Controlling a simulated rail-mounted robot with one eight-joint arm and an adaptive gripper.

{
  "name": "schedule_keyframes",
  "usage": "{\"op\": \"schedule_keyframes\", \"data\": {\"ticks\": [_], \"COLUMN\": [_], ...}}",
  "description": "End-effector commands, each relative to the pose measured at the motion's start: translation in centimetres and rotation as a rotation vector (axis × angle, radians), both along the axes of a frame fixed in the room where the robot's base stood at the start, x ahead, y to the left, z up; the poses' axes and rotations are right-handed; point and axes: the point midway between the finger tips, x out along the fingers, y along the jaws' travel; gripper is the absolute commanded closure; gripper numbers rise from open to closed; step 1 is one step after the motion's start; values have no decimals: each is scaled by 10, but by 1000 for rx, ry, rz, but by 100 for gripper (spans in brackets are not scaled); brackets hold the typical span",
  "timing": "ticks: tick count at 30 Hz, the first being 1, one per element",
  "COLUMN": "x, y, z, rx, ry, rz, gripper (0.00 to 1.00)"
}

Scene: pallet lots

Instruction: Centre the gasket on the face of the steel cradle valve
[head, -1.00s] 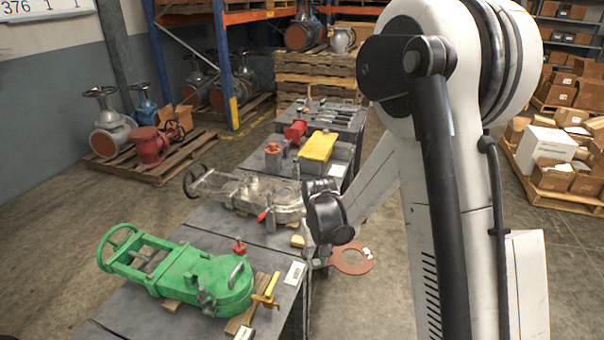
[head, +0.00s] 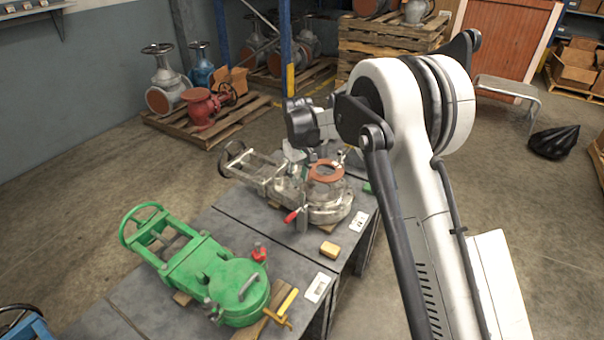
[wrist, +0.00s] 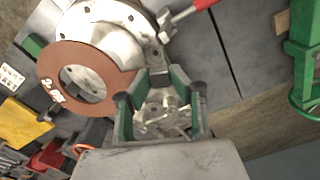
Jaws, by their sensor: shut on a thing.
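The gasket, a flat reddish-brown ring (wrist: 112,62) with white marks and a tab, shows in the wrist view and, smaller, in the head view (head: 312,171). My gripper (wrist: 152,92) is shut on its edge. The steel cradle valve (head: 328,208) lies on the bench, its round bolted body (wrist: 108,22) partly behind the gasket in the wrist view. There the gasket is off to the lower left of that body, overlapping only part of it. I cannot tell whether they touch. In the head view my fingers are small and partly hidden.
A green valve (head: 205,268) lies nearer on the same bench (head: 232,222). A yellow block (head: 329,249) and a white card (head: 318,287) lie on the bench.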

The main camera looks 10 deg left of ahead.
Motion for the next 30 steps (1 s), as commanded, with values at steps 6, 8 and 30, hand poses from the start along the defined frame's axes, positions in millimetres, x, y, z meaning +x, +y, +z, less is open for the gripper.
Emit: {"op": "schedule_keyframes", "data": {"ticks": [6,8,30], "x": [1,1,1], "y": [10,10,10], "z": [-8,-10,-70], "rx": [0,0,0], "ry": [0,0,0], "rz": [20,20,18], "gripper": [100,100,100]}}
